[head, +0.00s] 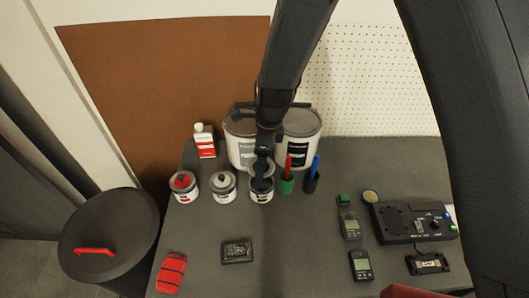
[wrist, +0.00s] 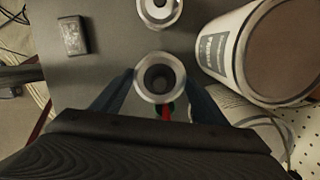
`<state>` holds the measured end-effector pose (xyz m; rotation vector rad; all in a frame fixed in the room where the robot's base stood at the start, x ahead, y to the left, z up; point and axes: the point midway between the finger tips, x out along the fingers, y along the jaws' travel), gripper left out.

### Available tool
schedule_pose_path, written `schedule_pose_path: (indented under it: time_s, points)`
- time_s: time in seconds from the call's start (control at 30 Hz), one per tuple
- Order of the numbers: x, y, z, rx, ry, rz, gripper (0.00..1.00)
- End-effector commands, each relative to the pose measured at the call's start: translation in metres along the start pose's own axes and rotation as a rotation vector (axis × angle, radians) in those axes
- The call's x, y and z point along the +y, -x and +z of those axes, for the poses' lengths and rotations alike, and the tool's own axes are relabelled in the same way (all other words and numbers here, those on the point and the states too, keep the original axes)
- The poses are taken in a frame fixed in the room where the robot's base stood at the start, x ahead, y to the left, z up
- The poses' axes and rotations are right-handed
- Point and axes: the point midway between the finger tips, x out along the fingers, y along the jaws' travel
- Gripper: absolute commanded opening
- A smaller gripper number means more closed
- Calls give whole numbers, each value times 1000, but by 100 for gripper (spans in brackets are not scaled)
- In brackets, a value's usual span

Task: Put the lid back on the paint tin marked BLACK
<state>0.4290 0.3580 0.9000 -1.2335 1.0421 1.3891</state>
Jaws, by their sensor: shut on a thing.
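My gripper (head: 262,172) is shut on a round lid (wrist: 160,77) with a pale grey rim and dark centre. In the wrist view its two blue-grey fingers are at either side of the rim. In the head view the gripper is over the back part of a small white paint tin (head: 261,197), whose top is dark. The gripper hides part of that tin, and I cannot tell whether the lid touches it. Its label is too small to read. A small tin with a grey lid (head: 222,188) and one with a red lid (head: 183,187) stand to its left.
Two large tins, (head: 240,150) and (head: 300,138), stand close behind. A green cup (head: 287,186) with a red marker and a dark cup (head: 311,183) with a blue one stand close right. A red-labelled bottle (head: 204,142) is back left. The front middle of the grey table (head: 300,250) is clear.

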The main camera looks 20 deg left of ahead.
Motion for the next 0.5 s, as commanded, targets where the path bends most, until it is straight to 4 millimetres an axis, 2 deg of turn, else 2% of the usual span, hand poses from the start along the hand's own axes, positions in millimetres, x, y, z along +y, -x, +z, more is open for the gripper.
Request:
schedule_pose_path:
  time_s: [0.5]
  points:
    - [0, -36, -5, 1, 3, 2, 45]
